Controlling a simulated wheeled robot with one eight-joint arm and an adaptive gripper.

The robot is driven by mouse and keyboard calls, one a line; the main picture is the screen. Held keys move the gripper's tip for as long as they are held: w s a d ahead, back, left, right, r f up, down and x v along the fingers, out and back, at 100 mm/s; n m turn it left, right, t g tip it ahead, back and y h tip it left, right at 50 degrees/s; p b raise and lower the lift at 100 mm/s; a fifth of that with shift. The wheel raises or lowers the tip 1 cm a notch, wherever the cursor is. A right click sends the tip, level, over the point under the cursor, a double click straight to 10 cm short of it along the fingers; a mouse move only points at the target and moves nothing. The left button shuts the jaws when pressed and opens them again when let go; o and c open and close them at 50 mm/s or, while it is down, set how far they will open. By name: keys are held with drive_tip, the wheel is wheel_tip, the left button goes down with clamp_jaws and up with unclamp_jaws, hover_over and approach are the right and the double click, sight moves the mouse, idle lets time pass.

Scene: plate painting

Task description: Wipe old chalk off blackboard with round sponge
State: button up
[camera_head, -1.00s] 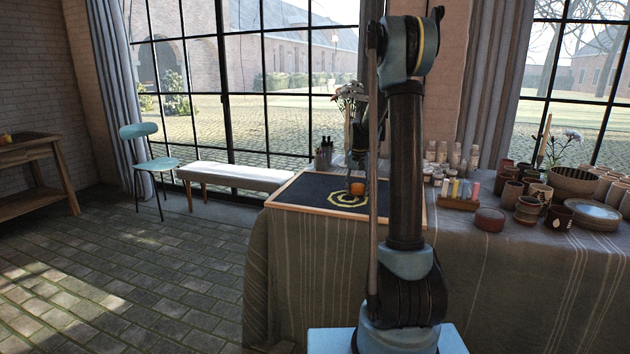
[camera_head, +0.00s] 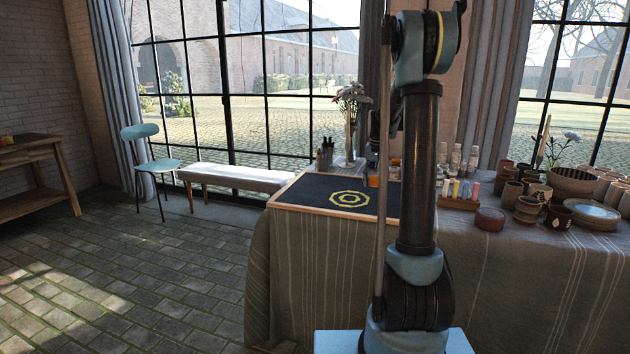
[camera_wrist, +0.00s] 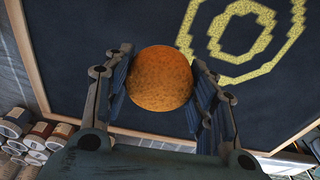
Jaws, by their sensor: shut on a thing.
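The blackboard (camera_head: 305,190) lies flat on the cloth-covered table, dark with a light wooden frame. A yellow chalk drawing of two nested rings (camera_head: 350,199) is on it; it also shows at the upper right of the wrist view (camera_wrist: 245,38). The round orange sponge (camera_wrist: 160,79) is held between the fingers of my gripper (camera_wrist: 165,85), which is shut on it. In the head view the sponge (camera_head: 373,181) shows small beside my arm, near the board's far right part. My arm hides part of the board's right side. Whether the sponge touches the board cannot be told.
Right of the board stand a rack of coloured chalks (camera_head: 460,191), small jars (camera_head: 455,158), and several cups, bowls and plates (camera_head: 595,214). A flower vase (camera_head: 350,130) and a dark holder with brushes (camera_head: 324,158) stand behind the board.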

sight(376, 177)
drive_tip(key=shift+r, duration=1.8)
